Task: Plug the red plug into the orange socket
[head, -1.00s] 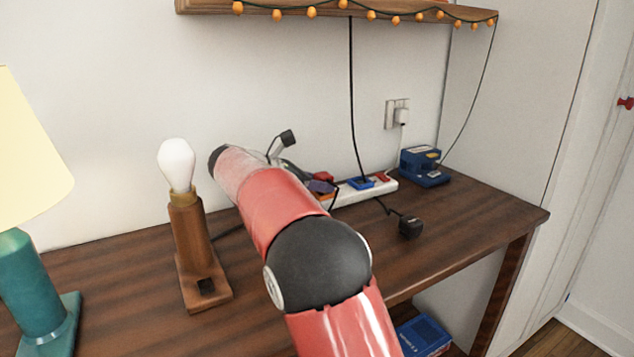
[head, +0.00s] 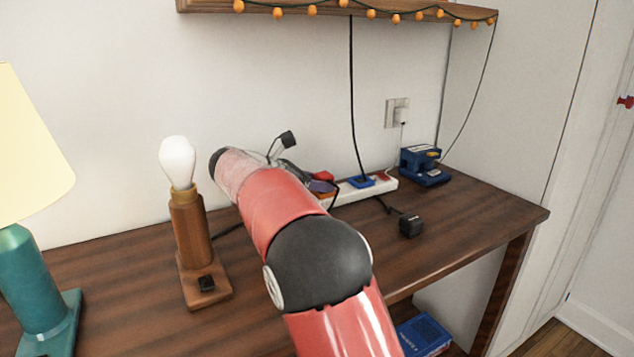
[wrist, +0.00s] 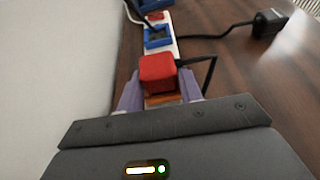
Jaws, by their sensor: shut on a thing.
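The red plug (wrist: 158,72) is in the wrist view, between the two purple fingers of my gripper (wrist: 160,86), which is shut on it. A black cord runs from it to the right. The orange socket (wrist: 163,99) shows as a strip just below the plug in the picture, on the near end of the white power strip. I cannot tell whether the plug touches or enters it. In the head view the red plug (head: 322,177) shows just past my arm, above the purple finger (head: 321,187); the orange socket is mostly hidden there.
The power strip (head: 347,194) lies along the wall with a blue socket (head: 360,182) in use. A black adapter (head: 411,225) lies to its right, a blue device (head: 425,166) behind. A bulb lamp (head: 187,220) stands left of my arm. The front right of the desk is clear.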

